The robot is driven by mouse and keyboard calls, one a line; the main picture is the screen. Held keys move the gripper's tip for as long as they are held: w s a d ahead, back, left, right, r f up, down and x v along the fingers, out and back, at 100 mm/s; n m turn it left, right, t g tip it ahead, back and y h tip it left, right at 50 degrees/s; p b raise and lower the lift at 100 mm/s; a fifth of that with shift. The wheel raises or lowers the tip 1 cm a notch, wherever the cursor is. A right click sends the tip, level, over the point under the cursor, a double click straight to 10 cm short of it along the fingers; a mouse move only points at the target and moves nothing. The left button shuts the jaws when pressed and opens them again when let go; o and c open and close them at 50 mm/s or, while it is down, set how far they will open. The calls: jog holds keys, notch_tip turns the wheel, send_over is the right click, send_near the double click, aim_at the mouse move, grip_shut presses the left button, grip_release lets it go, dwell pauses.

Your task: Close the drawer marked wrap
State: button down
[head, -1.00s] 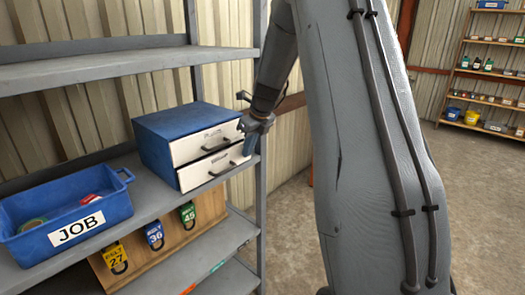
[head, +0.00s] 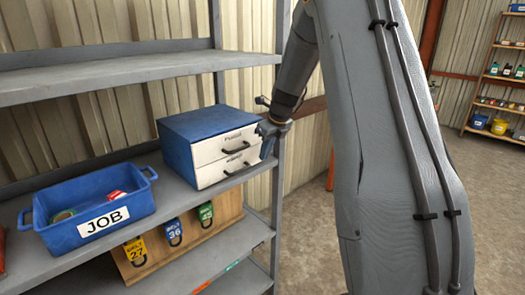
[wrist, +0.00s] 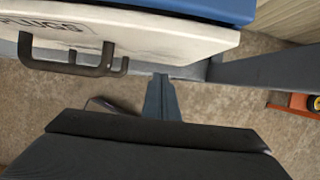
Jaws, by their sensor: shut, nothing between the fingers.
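A blue cabinet (head: 205,125) with two white drawers stands on the middle shelf. The upper drawer (head: 225,146) has a dark bar handle and reads PLUGS in the wrist view (wrist: 130,35). The lower drawer (head: 215,173) has a similar handle; its label is too small to read. Both fronts look about flush in the head view. My gripper (head: 266,150) is shut and empty at the right end of the drawer fronts.
A blue JOB bin (head: 95,205) stands left of the cabinet on the same shelf (head: 170,195). A wooden board (head: 190,240) with several numbered belt tags is below. A shelf post (head: 279,110) is close behind my gripper. Open floor lies to the right.

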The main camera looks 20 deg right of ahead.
jog(key=s+d+f+b+v, duration=0.1)
jog(key=s+b+v, duration=0.15)
jog(key=v, duration=0.85)
jog(key=s+a+f+n+g+b, duration=0.1)
jog(key=s+a+f+n, duration=0.4)
jog(key=s+n, duration=0.3)
jog(key=s+a+f+n+g+h+b, duration=0.1)
jog(key=s+a+f+n, duration=0.5)
jog(key=s+n, duration=0.3)
jog(key=s+a+f+n+b, duration=0.1)
jog(key=s+a+f+n, duration=0.5)
jog(key=n, duration=0.9)
jog(key=s+a, duration=0.1)
jog(key=s, duration=0.2)
jog(key=shift+g+h, duration=0.3)
jog(key=shift+g, duration=0.1)
